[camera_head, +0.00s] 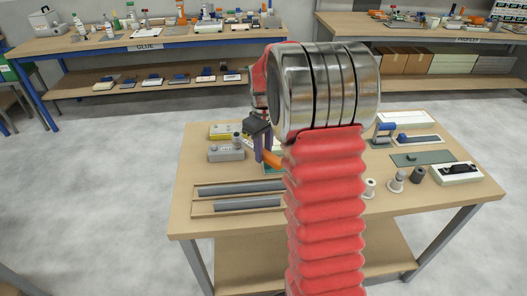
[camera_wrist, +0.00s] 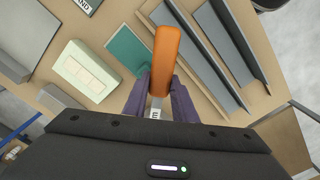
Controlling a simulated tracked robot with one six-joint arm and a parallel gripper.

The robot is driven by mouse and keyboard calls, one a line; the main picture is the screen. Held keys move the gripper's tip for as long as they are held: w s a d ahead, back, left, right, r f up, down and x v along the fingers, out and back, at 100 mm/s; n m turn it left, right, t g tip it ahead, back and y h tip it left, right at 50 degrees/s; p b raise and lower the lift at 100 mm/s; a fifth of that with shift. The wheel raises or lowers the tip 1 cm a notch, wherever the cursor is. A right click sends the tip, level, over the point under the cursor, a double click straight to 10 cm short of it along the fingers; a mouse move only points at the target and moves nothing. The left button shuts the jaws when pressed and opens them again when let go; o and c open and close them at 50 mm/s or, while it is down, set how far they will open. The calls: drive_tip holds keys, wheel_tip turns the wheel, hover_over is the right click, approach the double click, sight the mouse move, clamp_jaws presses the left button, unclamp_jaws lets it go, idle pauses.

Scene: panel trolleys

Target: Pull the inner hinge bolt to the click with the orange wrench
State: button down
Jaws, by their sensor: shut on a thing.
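The orange wrench (camera_head: 271,159) is in my gripper (camera_head: 263,145), over the left half of the near table. In the wrist view the wrench's orange handle (camera_wrist: 165,52) points up and away from the two purple fingers of my gripper (camera_wrist: 159,88), which are shut on it. A pale part with dark lettering shows at its near end; its working end is not clearly seen. A teal plate (camera_wrist: 127,50) lies below and left of the wrench. I cannot make out the inner hinge bolt in either view.
Trays with long grey bars (camera_head: 240,203) lie at the table's front left. A grey box (camera_head: 227,151) and a yellow box (camera_head: 223,131) stand behind them. Spools (camera_head: 397,181) and a green mat (camera_head: 424,158) are at right. My red arm hides the middle.

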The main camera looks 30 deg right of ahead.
drive_tip(key=shift+f, duration=0.9)
drive_tip(key=shift+s+a+m, duration=0.15)
drive_tip(key=shift+a+m, duration=1.05)
drive_tip(key=shift+a, duration=0.15)
drive_tip(key=shift+a+m, duration=1.1)
drive_tip(key=shift+a, duration=0.1)
drive_tip(key=shift+w+a+m, duration=0.2)
drive_tip(key=shift+a+m, duration=0.4)
drive_tip(key=shift+a, duration=0.1)
drive_tip(key=shift+w+a+m, duration=0.2)
drive_tip(key=shift+a+m, duration=0.4)
drive_tip(key=shift+a, duration=0.1)
drive_tip(key=shift+w+a+m, duration=0.35)
drive_tip(key=shift+a+m, duration=0.25)
drive_tip(key=shift+a, duration=0.05)
drive_tip(key=shift+w+a+m, duration=0.35)
drive_tip(key=shift+a+m, duration=0.25)
drive_tip(key=shift+w+a+m, duration=0.7)
drive_tip(key=shift+a+m, duration=0.25)
drive_tip(key=shift+m, duration=0.15)
drive_tip(key=shift+w+a+m, duration=0.65)
drive_tip(key=shift+w+m, duration=0.25)
drive_tip(key=shift+m, duration=0.05)
drive_tip(key=shift+w+a+m, duration=0.65)
drive_tip(key=shift+w+m, duration=0.25)
drive_tip(key=shift+m, duration=0.05)
drive_tip(key=shift+r, duration=1.05)
